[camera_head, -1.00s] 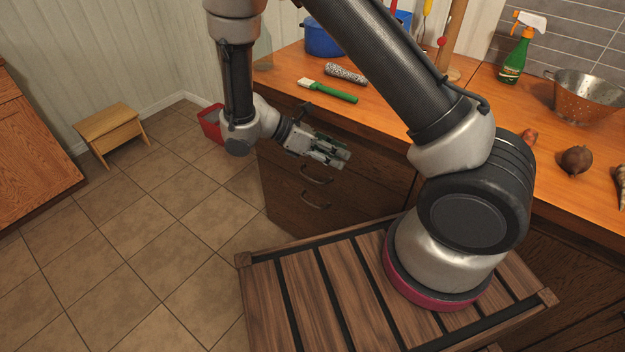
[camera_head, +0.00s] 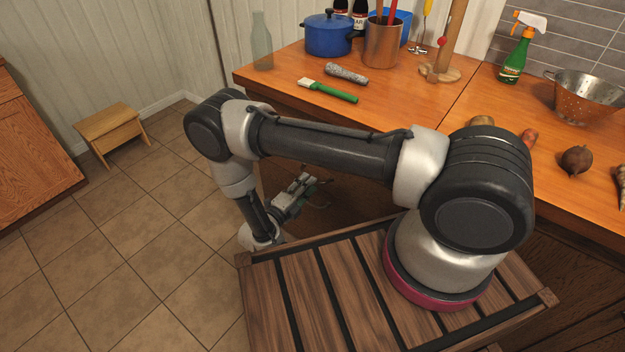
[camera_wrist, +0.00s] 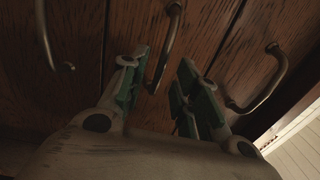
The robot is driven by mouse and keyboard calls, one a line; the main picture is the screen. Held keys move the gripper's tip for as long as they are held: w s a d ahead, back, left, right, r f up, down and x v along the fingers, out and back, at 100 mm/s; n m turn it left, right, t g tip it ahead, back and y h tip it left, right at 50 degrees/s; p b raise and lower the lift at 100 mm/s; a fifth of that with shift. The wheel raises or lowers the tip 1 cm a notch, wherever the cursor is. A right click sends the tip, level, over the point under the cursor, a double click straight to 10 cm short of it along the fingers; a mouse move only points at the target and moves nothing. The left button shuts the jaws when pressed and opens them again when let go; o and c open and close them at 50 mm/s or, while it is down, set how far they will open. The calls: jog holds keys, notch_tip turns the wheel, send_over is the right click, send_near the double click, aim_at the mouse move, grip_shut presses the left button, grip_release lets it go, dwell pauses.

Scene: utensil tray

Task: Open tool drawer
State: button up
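My gripper (camera_head: 303,187) is low in front of the dark wooden drawer fronts under the counter. In the wrist view my gripper (camera_wrist: 160,75) is open, its two green-padded fingers apart. A curved metal drawer handle (camera_wrist: 171,42) stands in the middle, and its lower end shows between the fingertips, closer to the left finger. I cannot tell whether they touch. A second handle (camera_wrist: 262,88) is to the right of the fingers and a third handle (camera_wrist: 43,36) is at the left. The drawers look closed. In the head view my arm hides most of the drawer fronts.
The wooden counter (camera_head: 400,98) above holds a blue pot (camera_head: 328,36), a metal utensil pot (camera_head: 382,45), a green-handled brush (camera_head: 330,90), a spray bottle (camera_head: 515,58) and a colander (camera_head: 585,98). A small stool (camera_head: 110,122) stands on the left. The tiled floor (camera_head: 130,225) is open.

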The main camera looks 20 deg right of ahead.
jog(key=shift+x, duration=1.7)
grip_shut()
